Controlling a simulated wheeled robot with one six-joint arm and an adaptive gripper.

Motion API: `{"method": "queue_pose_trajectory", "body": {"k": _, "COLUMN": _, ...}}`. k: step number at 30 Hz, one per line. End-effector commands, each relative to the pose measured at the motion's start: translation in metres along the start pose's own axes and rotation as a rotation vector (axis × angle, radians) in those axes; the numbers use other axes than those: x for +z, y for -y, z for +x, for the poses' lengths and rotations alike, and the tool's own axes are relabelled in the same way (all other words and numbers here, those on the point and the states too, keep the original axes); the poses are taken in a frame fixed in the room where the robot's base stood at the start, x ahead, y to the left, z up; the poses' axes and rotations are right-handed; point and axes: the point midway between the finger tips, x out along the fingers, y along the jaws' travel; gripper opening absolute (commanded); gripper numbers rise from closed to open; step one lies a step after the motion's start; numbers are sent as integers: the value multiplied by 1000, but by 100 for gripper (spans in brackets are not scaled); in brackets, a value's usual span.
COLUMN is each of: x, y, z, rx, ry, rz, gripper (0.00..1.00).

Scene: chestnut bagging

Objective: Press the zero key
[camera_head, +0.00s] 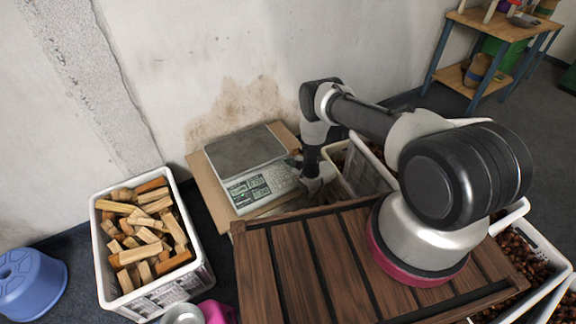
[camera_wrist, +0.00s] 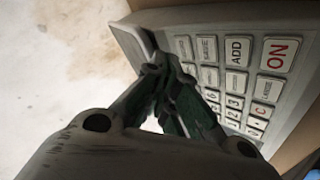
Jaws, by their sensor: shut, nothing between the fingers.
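The scale (camera_head: 240,152) has a grey weighing plate and a pale front panel with a display and a keypad (camera_head: 284,177). My gripper (camera_head: 294,160) is at the right end of this panel, its fingers partly hidden by my wrist. In the wrist view the fingers of my gripper (camera_wrist: 160,75) are shut and empty, with the tips over the left edge of the keypad (camera_wrist: 225,65). The ON key (camera_wrist: 279,54), the ADD key (camera_wrist: 237,50) and small number keys show. The zero key cannot be made out; the fingers cover some keys. Contact cannot be judged.
The scale rests on a brown board (camera_head: 205,180) against a stained wall. A white crate of wood blocks (camera_head: 205,283) stands at the left, and a slatted wooden table (camera_head: 300,262) lies in front.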

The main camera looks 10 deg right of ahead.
Motion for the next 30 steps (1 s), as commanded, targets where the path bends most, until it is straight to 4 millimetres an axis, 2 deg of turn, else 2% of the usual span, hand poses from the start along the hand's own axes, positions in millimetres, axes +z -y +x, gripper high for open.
{"method": "queue_pose_trajectory", "body": {"k": 8, "x": -2, "y": -2, "z": -3, "rx": 0, "ry": 0, "rz": 0, "gripper": 0}}
{"method": "queue_pose_trajectory", "body": {"k": 22, "x": -24, "y": -24, "z": -33, "rx": 0, "ry": 1, "rz": 0, "gripper": 0}}
{"method": "queue_pose_trajectory", "body": {"k": 30, "x": -25, "y": -25, "z": -35, "rx": 0, "ry": 0, "rz": 0, "gripper": 0}}
